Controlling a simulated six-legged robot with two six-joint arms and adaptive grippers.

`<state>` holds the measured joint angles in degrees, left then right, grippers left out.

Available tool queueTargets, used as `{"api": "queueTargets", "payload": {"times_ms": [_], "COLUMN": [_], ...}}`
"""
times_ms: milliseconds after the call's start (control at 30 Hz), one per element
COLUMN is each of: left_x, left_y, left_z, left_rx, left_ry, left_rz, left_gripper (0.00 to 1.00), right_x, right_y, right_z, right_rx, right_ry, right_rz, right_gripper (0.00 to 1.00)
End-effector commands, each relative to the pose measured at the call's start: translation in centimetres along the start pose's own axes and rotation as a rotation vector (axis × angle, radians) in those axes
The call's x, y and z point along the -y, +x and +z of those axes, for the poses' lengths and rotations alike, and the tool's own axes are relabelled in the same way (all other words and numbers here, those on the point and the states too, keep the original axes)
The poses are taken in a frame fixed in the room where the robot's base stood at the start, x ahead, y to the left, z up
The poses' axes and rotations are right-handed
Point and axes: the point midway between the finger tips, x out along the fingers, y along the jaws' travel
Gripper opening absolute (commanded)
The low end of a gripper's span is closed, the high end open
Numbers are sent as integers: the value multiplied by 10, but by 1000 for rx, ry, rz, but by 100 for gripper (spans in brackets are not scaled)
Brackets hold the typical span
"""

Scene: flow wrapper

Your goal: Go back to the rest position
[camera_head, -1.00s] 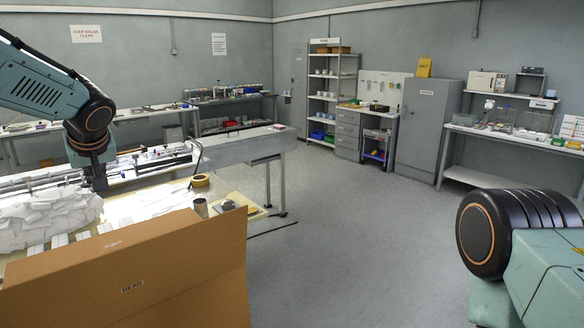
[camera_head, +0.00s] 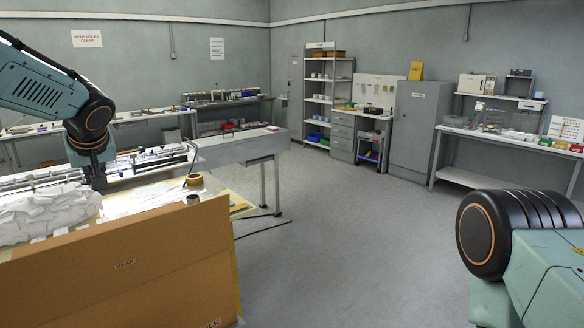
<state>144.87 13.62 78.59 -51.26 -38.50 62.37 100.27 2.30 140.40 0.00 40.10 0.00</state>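My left arm comes in from the left edge, over the near end of the flow wrapper table (camera_head: 221,186). Its lower end is partly hidden by the machine rails and the white packets, and no fingertips show. My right arm shows only as a large dark joint and a green link at the lower right. Its gripper is outside the picture. A heap of white packets (camera_head: 45,212) lies on the table below my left arm. A cardboard box (camera_head: 120,270) stands close in front at the lower left.
A tape roll (camera_head: 194,179) and a dark can (camera_head: 193,199) sit on the table near the box. Grey floor (camera_head: 345,240) is open in the middle. Shelves (camera_head: 326,98), a grey cabinet (camera_head: 413,130) and a workbench (camera_head: 500,140) line the far and right sides.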

Motion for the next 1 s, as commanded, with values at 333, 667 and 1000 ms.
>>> {"api": "queueTargets", "payload": {"times_ms": [333, 667, 1000], "left_x": [-40, -91, -75], "left_y": [6, 47, 122], "left_z": [8, 135, 348], "left_rx": [-35, 9, 119], "left_ry": [191, 374, 471], "left_rz": [187, 446, 542], "left_gripper": [0, 0, 0], "right_x": [0, 0, 0], "right_y": [0, 21, 73], "right_z": [0, 0, 0], "right_rx": [-1, 0, 0], "right_ry": [0, 0, 0], "right_rz": [0, 0, 0], "right_gripper": [40, 40, 40]}}
